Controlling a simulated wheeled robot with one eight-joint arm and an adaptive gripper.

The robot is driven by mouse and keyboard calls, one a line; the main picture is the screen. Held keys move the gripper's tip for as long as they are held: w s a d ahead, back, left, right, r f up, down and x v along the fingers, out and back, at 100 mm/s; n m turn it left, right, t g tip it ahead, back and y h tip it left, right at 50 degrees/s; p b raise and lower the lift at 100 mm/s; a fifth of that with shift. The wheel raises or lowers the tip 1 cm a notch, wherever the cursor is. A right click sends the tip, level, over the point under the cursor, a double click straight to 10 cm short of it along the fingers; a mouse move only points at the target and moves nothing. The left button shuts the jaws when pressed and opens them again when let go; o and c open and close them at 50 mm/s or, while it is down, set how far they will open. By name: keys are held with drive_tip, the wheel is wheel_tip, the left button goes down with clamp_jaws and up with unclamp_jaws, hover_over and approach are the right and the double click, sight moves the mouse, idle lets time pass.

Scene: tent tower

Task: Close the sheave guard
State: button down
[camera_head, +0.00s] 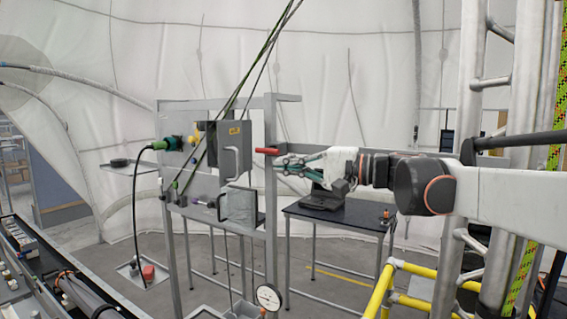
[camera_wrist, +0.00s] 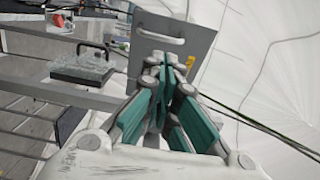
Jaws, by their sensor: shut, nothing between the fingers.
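A grey panel with a bar handle (camera_head: 236,138) hangs on the upper part of the metal frame, beside taut dark ropes. It also shows in the wrist view (camera_wrist: 192,42), beyond my fingertips. A second, smaller plate with a handle (camera_head: 240,204) sits lower on the frame and shows at left in the wrist view (camera_wrist: 82,68). I cannot tell for certain which is the sheave guard. My gripper (camera_head: 281,165) is shut and empty, pointing left, right of the panels. Its green-padded fingers (camera_wrist: 167,75) are together in the wrist view. Contact with a panel is not visible.
A red lever (camera_head: 267,151) sticks out at the frame's right post, close to my gripper. Green ropes (camera_head: 238,92) slope down across the frame. A black table (camera_head: 342,216) stands behind. A yellow railing (camera_head: 418,270) is at lower right.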

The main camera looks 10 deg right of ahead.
drive_tip(key=p+x, duration=0.1)
drive_tip(key=x, duration=0.7)
drive_tip(key=shift+a+p, duration=0.3)
drive_tip(key=shift+p, duration=0.1)
drive_tip(key=shift+w+a+f, duration=0.1)
